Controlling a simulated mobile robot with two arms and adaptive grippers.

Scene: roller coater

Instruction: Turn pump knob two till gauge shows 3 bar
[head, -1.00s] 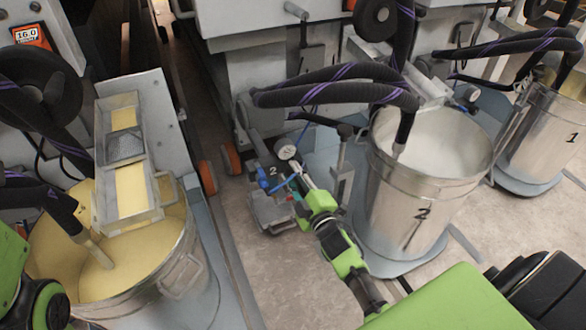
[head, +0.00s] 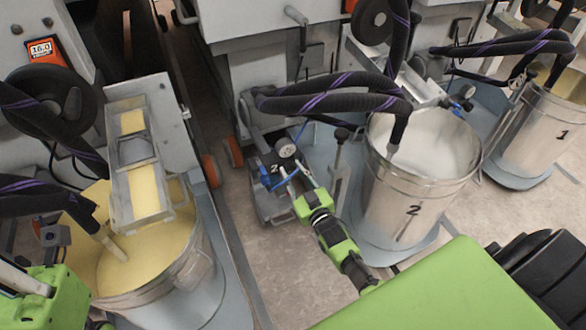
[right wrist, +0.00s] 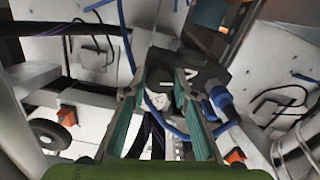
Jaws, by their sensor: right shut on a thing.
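The pump marked 2 (head: 262,168) stands low on the floor left of the bucket marked 2. Its round white gauge (head: 286,147) faces up; its needle is too small to read. My right gripper (head: 291,175) reaches to the pump just below the gauge. In the right wrist view its teal-padded fingers (right wrist: 160,78) close at the dark pump body (right wrist: 196,72). It is shut on the pump knob, which the fingers mostly hide. A blue fitting (right wrist: 219,101) sits beside the right finger. Of my left arm only green and grey links show at the left edge.
The bucket marked 2 (head: 425,190) stands close to the right of my right arm. Black hoses (head: 335,93) arch above the pump. A bucket of yellow liquid (head: 185,265) stands at left and the bucket marked 1 (head: 540,140) at far right. Bare floor (head: 265,265) lies before the pump.

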